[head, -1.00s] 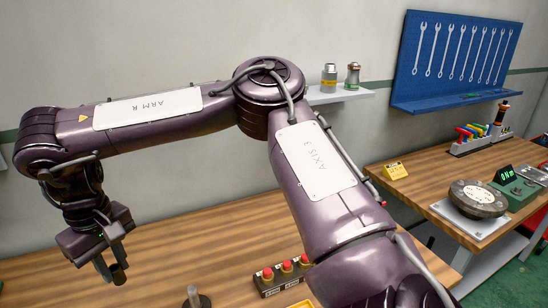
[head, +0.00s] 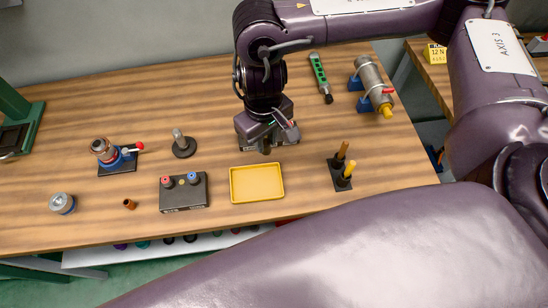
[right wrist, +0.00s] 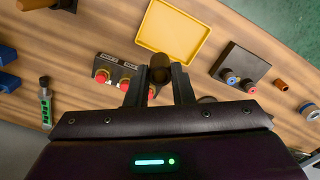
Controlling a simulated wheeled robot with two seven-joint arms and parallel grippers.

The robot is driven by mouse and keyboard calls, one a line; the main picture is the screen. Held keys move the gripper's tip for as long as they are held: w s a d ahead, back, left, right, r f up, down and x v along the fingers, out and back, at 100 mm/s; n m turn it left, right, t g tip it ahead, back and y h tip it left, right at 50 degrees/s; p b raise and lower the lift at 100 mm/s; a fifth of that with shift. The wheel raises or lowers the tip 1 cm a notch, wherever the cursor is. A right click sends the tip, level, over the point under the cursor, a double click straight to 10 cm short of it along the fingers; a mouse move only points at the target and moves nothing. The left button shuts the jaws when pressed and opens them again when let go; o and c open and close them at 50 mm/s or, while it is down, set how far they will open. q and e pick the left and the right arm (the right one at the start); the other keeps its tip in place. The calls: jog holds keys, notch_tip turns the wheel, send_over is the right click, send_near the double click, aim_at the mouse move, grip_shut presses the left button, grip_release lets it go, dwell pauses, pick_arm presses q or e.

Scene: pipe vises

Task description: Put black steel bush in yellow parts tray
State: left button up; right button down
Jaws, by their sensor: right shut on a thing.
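The yellow parts tray (head: 257,184) lies empty on the wooden bench, near its front edge. It also shows at the top of the right wrist view (right wrist: 174,26). My right gripper (head: 266,146) is just behind the tray in the head view, pointing down. In the right wrist view its two fingers (right wrist: 159,88) are shut on a dark cylinder, which looks like the black steel bush (right wrist: 159,68). The bush is apart from the tray; its lower part is hidden between the fingers. My left gripper is not in view.
A red-button box (right wrist: 119,72) sits close by my right gripper. A black box with knobs (head: 184,193) stands left of the tray, a black stand with upright pegs (head: 343,181) right. A small brown bush (head: 129,204) and a grey round part (head: 62,203) lie further left.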

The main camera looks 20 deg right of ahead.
notch_tip(320, 180, down, 14)
jog(key=b, duration=0.3)
jog(key=shift+a, duration=0.15)
jog(key=shift+w+a+f, duration=0.1)
jog(key=shift+f, duration=0.45)
notch_tip(320, 180, down, 3)
jog(key=shift+f+b, duration=0.1)
jog(key=shift+b, duration=0.75)
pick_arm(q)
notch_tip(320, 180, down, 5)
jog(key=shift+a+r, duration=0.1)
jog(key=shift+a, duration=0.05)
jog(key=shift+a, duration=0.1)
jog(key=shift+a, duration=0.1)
pick_arm(e)
jog(key=shift+f, duration=0.15)
jog(key=c, duration=1.3)
grip_release()
jog(key=shift+o, duration=0.2)
